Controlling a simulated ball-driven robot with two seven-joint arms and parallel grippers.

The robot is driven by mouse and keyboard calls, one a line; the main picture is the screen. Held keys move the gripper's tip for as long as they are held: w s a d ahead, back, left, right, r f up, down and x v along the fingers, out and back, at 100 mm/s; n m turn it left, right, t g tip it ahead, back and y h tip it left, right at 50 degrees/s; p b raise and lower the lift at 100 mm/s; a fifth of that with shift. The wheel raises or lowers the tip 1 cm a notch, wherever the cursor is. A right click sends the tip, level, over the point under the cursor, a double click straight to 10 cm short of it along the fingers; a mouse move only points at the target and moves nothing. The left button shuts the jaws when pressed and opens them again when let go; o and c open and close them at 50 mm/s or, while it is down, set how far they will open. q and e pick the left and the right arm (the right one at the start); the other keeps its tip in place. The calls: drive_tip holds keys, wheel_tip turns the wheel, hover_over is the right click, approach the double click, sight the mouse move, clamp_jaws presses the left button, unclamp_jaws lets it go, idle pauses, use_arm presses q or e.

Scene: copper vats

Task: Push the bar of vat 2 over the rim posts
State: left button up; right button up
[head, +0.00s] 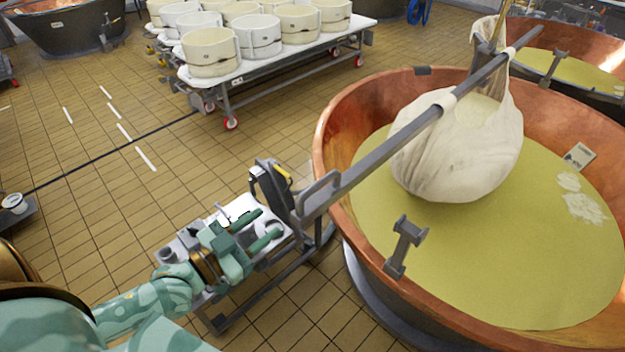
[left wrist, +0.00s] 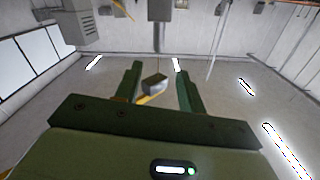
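The grey bar (head: 375,158) runs slantwise across the copper vat (head: 335,130), high over its left rim. A white cloth bundle (head: 455,155) hangs from the bar over the yellow-green liquid. The bar's near end reaches a dark upright bracket (head: 272,188) with a yellow part, outside the vat. One rim post (head: 405,246) stands on the near side of the vat, apart from the bar. My left gripper (head: 254,228) is open and empty, just short of the bracket. Its two parted fingers also show in the left wrist view (left wrist: 160,88), with a grey block (left wrist: 154,84) beyond them. My right gripper is out of view.
A wheeled metal cart (head: 220,318) stands under my left gripper. A white table (head: 270,60) with several round moulds is at the back. Another vat (head: 520,35) is at the upper right. Tiled floor (head: 110,190) is clear at the left.

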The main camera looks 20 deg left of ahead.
sight(306, 195)
use_arm(q)
drive_tip(key=p+x, duration=0.1)
drive_tip(key=x, duration=1.3)
drive_tip(key=shift+w+d, duration=0.2)
clamp_jaws()
